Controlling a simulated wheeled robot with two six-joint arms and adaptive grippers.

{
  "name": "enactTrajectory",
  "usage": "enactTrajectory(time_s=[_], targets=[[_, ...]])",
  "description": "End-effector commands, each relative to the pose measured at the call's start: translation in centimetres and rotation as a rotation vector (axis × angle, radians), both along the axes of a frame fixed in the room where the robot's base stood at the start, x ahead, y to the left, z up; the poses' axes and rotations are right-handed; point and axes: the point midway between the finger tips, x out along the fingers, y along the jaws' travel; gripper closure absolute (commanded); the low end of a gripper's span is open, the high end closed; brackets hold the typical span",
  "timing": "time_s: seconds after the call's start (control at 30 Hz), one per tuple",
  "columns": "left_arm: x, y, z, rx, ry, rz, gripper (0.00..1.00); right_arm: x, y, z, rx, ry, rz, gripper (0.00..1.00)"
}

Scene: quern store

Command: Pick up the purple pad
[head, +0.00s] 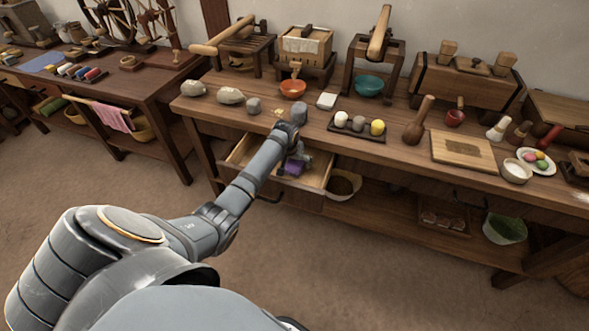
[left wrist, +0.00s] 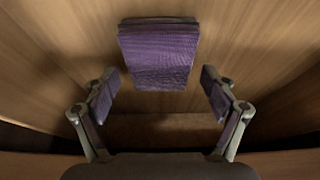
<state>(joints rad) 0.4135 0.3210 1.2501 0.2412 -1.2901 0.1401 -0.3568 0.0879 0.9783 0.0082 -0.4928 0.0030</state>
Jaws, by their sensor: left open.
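The purple pad (head: 293,169) lies in the open wooden drawer (head: 243,152) under the table top, partly hidden by my left arm. In the left wrist view the purple pad (left wrist: 158,52) is a ribbed block seen at top centre against the drawer's wood. My left gripper (head: 296,158) reaches down into the drawer at the pad. In the left wrist view my left gripper (left wrist: 158,82) is open, one finger low to each side of the pad. There is a visible gap on both sides. My right gripper is not in view.
The table top (head: 300,125) above the drawer holds stones, an orange bowl (head: 293,89), a tray of balls (head: 357,127) and a wooden board (head: 463,150). A basket (head: 343,185) stands below, right of the drawer. The floor in front is clear.

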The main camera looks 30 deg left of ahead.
Motion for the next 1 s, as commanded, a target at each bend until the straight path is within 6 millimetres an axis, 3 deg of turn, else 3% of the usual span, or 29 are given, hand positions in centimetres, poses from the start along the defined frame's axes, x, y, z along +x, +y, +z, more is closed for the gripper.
enactTrajectory(time_s=[0.97,1.0], targets=[[0.03,0.0,-0.53,0.001,-0.001,-0.001,0.15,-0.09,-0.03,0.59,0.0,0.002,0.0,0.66],[0.03,0.0,-0.53,0.001,-0.001,-0.001,0.19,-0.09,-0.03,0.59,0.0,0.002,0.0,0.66]])
